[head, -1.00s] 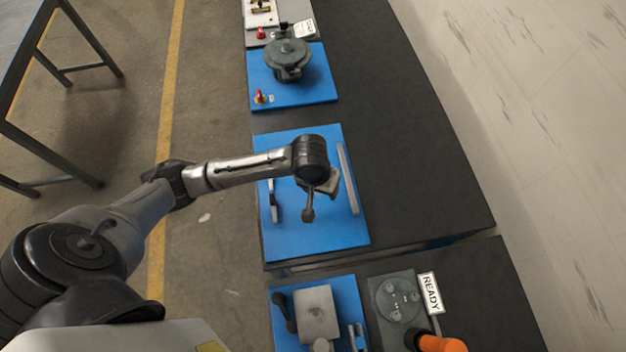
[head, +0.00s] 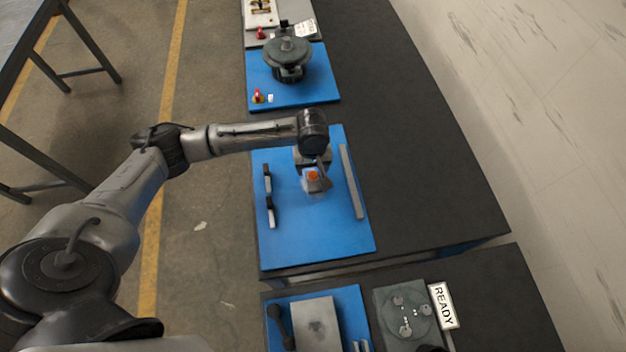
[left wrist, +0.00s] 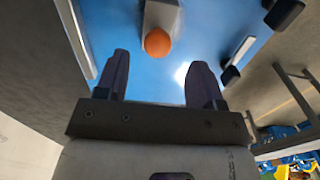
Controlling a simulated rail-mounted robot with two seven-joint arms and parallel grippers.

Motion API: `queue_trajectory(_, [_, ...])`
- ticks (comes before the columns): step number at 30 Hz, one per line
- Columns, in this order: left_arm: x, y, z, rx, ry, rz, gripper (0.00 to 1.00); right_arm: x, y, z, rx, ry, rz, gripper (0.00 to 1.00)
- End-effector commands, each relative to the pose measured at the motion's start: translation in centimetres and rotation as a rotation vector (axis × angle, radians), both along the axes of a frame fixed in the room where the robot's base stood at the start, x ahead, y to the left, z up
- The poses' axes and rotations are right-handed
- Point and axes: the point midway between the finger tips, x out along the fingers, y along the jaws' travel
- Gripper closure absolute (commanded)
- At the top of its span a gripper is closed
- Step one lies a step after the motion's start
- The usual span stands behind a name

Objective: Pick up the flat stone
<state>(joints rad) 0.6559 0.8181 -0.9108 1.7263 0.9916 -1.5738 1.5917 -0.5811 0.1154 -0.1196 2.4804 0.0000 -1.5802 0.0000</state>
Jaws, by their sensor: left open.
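My left gripper (head: 313,160) is over the middle blue mat in the head view. In the left wrist view its two dark fingers (left wrist: 159,72) are apart, with nothing between them. A pale grey block (left wrist: 162,16) with a round orange end (left wrist: 157,42) is just beyond the fingertips; the orange end also shows in the head view (head: 312,175). A long grey flat bar (head: 352,182) lies along the mat's right side; it also shows in the left wrist view (left wrist: 76,38). I cannot tell for sure which is the flat stone. My right gripper is out of view.
Beyond is a mat with a dark round device (head: 287,55). Nearer are a grey box (head: 316,322) and a READY sign (head: 443,305). The black bench on the right is clear.

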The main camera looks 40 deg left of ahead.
Motion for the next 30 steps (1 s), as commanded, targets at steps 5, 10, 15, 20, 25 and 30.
queue_trajectory(5, [0.0, 0.0, -1.0, 0.000, -0.001, -0.001, 0.38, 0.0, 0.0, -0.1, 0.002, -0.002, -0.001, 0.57])
queue_trajectory(10, [0.1, -0.1, -2.4, 0.000, 0.000, -0.001, 0.38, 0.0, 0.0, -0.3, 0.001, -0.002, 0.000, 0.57])
queue_trajectory(15, [0.3, 0.0, -4.6, 0.001, 0.001, -0.001, 0.38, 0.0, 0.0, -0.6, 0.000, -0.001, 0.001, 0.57])
queue_trajectory(20, [0.2, 0.0, -5.9, 0.001, -0.001, -0.002, 0.38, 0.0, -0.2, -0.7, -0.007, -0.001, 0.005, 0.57])
queue_trajectory(25, [0.2, 0.0, -6.2, 0.001, -0.002, -0.002, 0.38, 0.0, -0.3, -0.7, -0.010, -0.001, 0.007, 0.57])
queue_trajectory(30, [0.2, 0.0, -6.2, 0.001, -0.002, -0.002, 0.41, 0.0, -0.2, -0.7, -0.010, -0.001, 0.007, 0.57])
